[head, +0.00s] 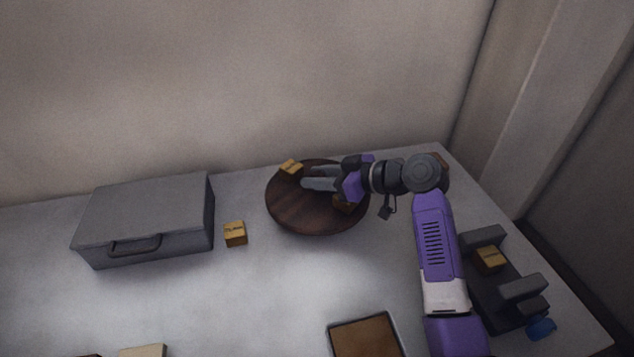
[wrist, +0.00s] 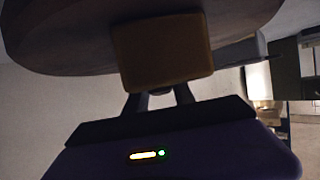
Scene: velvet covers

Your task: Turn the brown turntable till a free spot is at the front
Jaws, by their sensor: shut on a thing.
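The brown turntable (head: 300,213) is a dark wooden disc at the back of the table; its edge also fills the top of the wrist view (wrist: 60,45). A block shows large in the wrist view (wrist: 162,55), in front of my fingers. My gripper (head: 306,179) reaches in from the right over the turntable, its grey fingers pointing left. The turntable's front is bare.
A grey case (head: 150,215) stands left, with a loose yellow block (head: 235,233) between it and the turntable. A dark grey stand (head: 522,287) holding a block (head: 490,257) is at the right, near a blue thing (head: 541,328). A brown tray (head: 366,338) is at the front.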

